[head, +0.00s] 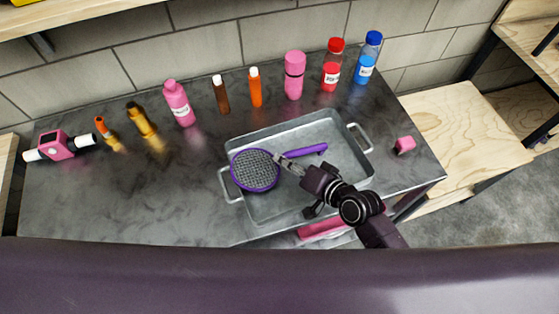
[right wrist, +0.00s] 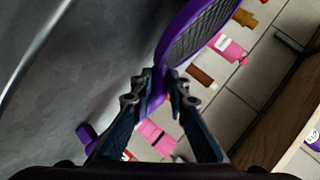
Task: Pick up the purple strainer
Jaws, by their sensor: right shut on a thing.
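The purple strainer (head: 255,170) has a round mesh head and a straight handle. In the head view it is over the left part of the metal tray (head: 342,160), its handle pointing right. My right gripper (head: 281,163) is shut on it near the joint of head and handle. In the right wrist view the strainer (right wrist: 190,35) shows its mesh beyond the fingertips (right wrist: 160,84), with the handle partly hidden by the fingers. Its exact height above the tray is hard to tell. My left gripper is not in view.
A pink bottle (head: 178,103), an orange bottle (head: 255,88), a red bottle (head: 332,66) and a blue bottle (head: 367,58) stand with others along the back. A pink block (head: 404,145) lies right of the tray. The dark counter (head: 100,195) is clear at left front.

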